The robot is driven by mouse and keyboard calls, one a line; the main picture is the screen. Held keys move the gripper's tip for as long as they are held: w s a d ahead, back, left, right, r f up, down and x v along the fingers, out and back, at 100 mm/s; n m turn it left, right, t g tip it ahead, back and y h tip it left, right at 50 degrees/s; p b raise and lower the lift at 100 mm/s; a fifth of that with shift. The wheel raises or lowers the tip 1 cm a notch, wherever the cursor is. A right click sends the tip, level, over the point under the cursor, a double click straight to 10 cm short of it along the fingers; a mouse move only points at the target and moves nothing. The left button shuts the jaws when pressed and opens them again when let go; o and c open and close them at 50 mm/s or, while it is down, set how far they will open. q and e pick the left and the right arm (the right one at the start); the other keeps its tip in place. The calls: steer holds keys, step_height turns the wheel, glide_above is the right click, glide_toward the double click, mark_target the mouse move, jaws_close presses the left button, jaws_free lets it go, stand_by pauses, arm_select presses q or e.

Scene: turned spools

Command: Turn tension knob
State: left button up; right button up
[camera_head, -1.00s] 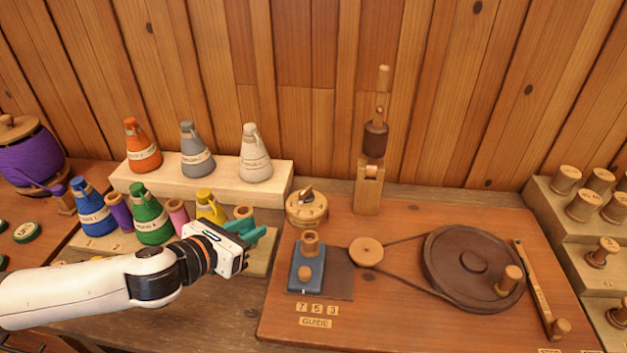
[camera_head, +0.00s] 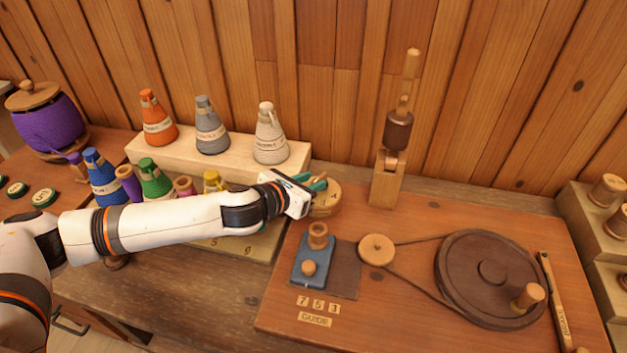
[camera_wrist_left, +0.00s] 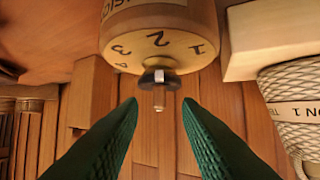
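The tension dial (camera_head: 328,203) is a round wooden drum at the back left of the wooden machine board. In the left wrist view the drum (camera_wrist_left: 160,32) shows numbers on its face and part of a label on its side. A small dark knob with a light pointer mark (camera_wrist_left: 158,78) stands out from its face. My left gripper (camera_head: 318,184) is over the dial and hides its knob in the head view. Its green fingers (camera_wrist_left: 160,105) are open, one to each side of the knob's line, with nothing between the tips. My right gripper is not in view.
Cone spools, including a white one (camera_head: 270,135), stand on a pale block (camera_head: 220,160) left of the dial. A wooden post (camera_head: 387,180) rises to its right. The blue guide block (camera_head: 309,268) and dark wheel (camera_head: 490,280) are on the board (camera_head: 400,325).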

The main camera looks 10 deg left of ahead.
arm_select(q)
steer(key=shift+w+d+f, duration=0.25)
steer(key=shift+w, duration=0.35)
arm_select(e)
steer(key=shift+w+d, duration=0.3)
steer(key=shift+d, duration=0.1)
arm_select(q)
jaws_close()
steer(key=shift+d, duration=0.1)
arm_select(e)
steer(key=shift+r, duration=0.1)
